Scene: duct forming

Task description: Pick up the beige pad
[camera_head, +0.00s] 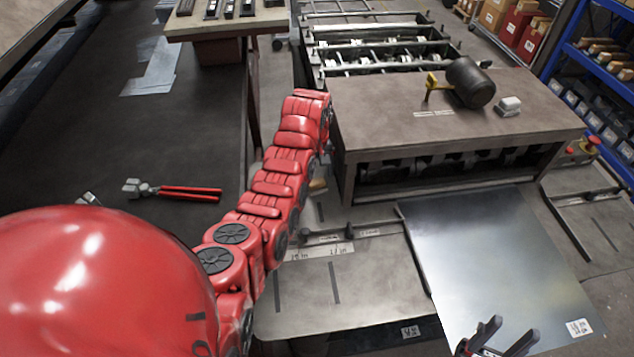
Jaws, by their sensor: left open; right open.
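My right gripper (507,333) is at the bottom edge, over the near part of a grey metal sheet. Its two dark fingers are apart with nothing seen between them, and it is far from the pale block. My red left arm (275,180) reaches up the middle to the bench's left edge. No fingers of my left gripper can be made out.
Red-handled snips (175,190) lie on the dark table (90,140) at left. The grey metal sheet (490,260) lies in front of the bench. A rolling machine (370,45) is behind. Blue shelving (590,70) stands at right. The bench top's front is mostly clear.

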